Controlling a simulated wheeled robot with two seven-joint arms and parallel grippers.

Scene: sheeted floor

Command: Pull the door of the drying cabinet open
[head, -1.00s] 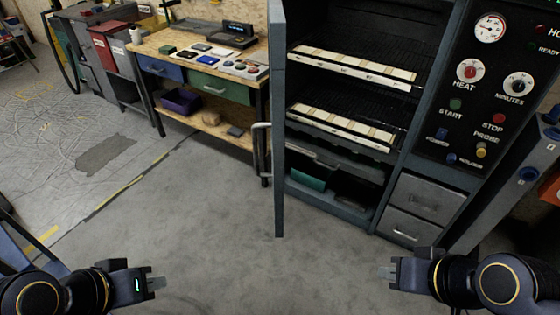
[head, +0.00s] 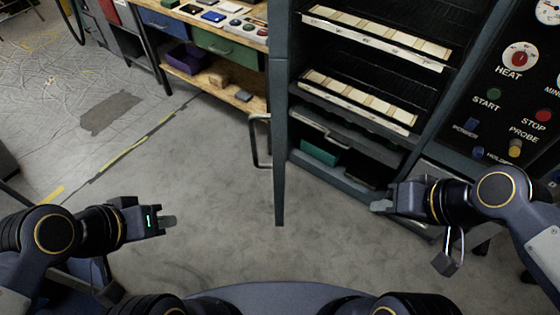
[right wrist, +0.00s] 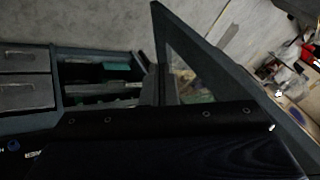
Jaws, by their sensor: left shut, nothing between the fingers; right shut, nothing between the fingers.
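The drying cabinet's door (head: 280,130) stands swung open, seen nearly edge-on in the head view, with its bar handle (head: 257,142) on the left face. The door also shows in the right wrist view (right wrist: 225,75). The open cabinet holds racks (head: 362,95) with pale strips. My left gripper (head: 168,221) is shut and empty above the floor, left of the door and apart from it. My right gripper (head: 380,206) is shut and empty, right of the door, in front of the cabinet's lower part. Neither gripper touches the handle.
A control panel (head: 500,95) with knobs and buttons is on the cabinet's right. A workbench (head: 240,93) with a green drawer (head: 226,47) and a purple bin (head: 189,57) stands behind the door to the left. The floor (head: 200,165) left of the door is clear.

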